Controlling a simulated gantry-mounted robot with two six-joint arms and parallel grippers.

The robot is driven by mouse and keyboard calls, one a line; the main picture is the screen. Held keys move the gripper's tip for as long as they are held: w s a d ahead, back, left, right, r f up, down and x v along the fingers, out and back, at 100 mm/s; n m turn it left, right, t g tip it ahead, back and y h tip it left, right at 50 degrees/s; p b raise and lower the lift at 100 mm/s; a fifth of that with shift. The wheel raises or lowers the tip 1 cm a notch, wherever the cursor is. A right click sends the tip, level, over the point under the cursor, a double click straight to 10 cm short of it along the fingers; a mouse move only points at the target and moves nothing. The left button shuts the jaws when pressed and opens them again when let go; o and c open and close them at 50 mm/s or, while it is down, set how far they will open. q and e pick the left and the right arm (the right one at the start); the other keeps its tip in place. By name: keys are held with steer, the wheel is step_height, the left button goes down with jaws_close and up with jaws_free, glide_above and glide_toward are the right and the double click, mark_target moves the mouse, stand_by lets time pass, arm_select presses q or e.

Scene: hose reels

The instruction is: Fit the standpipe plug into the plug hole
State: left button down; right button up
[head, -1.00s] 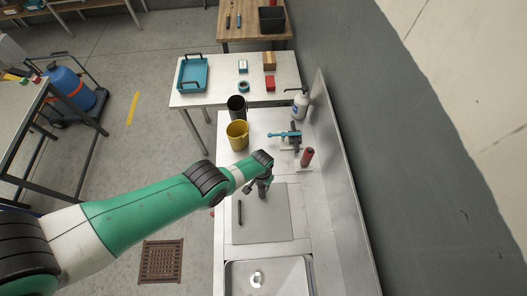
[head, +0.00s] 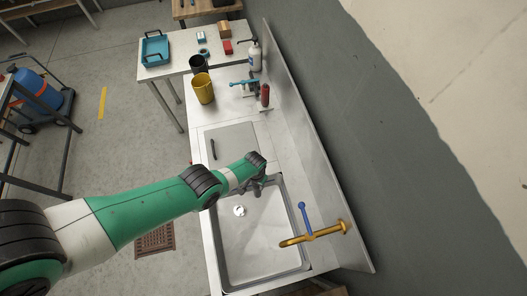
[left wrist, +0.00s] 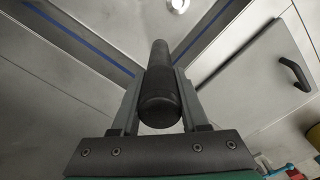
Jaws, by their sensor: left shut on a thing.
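The standpipe plug is a dark ribbed-looking cylinder (left wrist: 160,105), seen nearly end-on in the left wrist view. My left gripper (head: 261,189) is shut on it, with one finger on each side; the gripper also shows in the left wrist view (left wrist: 159,85). In the head view the gripper is over the far end of the steel sink (head: 277,236), and the plug is mostly hidden by the wrist. The plug hole (head: 240,210) is a bright round fitting in the sink floor, nearer the camera than the gripper. It also shows at the top of the left wrist view (left wrist: 177,4). My right gripper is out of view.
A gold tap with a blue lever (head: 314,238) stands over the sink's right side. A grey cover with a dark handle (head: 229,146) lies beyond the sink.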

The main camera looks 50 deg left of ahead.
arm_select(q)
steer(key=s+a+f+n+b, duration=0.2)
steer(key=s+f, duration=0.7)
steer(key=s, duration=0.1)
steer(key=shift+s+a+b, duration=0.15)
steer(key=shift+s+b, duration=0.15)
steer(key=shift+s, duration=0.1)
steer(key=shift+r, duration=0.1)
step_height(320, 180, down, 6)
steer(key=b, duration=0.6)
stand_by(0.8)
